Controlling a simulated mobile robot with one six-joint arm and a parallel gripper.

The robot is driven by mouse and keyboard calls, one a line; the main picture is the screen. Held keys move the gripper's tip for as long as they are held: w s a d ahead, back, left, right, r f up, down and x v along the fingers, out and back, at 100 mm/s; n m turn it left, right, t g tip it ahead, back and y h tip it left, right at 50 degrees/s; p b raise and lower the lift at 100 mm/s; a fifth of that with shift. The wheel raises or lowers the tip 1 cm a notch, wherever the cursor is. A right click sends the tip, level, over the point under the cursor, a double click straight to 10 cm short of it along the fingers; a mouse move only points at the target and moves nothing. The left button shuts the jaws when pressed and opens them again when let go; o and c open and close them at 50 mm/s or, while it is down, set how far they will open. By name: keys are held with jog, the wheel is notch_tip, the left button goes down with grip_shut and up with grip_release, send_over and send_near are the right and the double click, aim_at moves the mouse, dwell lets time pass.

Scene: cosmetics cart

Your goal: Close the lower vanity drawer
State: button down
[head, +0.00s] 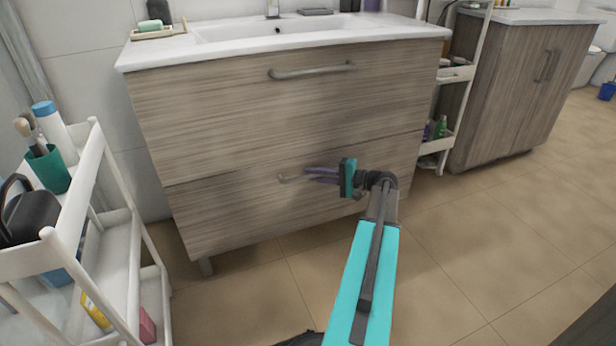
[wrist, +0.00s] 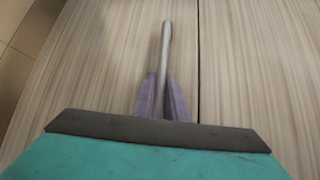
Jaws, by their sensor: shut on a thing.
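The lower vanity drawer (head: 225,215) has a wood-grain front and sits below the upper drawer (head: 215,115). Its front looks about flush with the upper one, with a thin dark seam between them; I cannot tell whether a small gap is left. My gripper (head: 312,175) is at this drawer's front, with its purple fingers shut on the metal bar handle (head: 288,179). In the wrist view the fingers (wrist: 162,100) close around one part of the handle (wrist: 166,45), and the rest of the bar sticks out beyond them. My arm hides the drawer's right part.
A white shelf cart (head: 130,255) with bottles and brushes stands close at the left. A narrow white rack (head: 458,74) and another wood cabinet (head: 510,95) stand at the right. The tiled floor (head: 480,240) at the front right is clear.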

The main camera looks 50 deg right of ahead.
jog(key=shift+d+r, duration=0.2)
jog(key=c, duration=1.8)
grip_release()
jog(key=shift+d, duration=0.1)
jog(key=shift+o, duration=0.2)
jog(key=shift+s, duration=0.1)
jog(key=p+v, duration=0.4)
jog(key=v, duration=0.9)
jog(key=shift+s+p, duration=0.3)
jog(key=shift+s, duration=0.1)
jog(key=shift+f, duration=0.1)
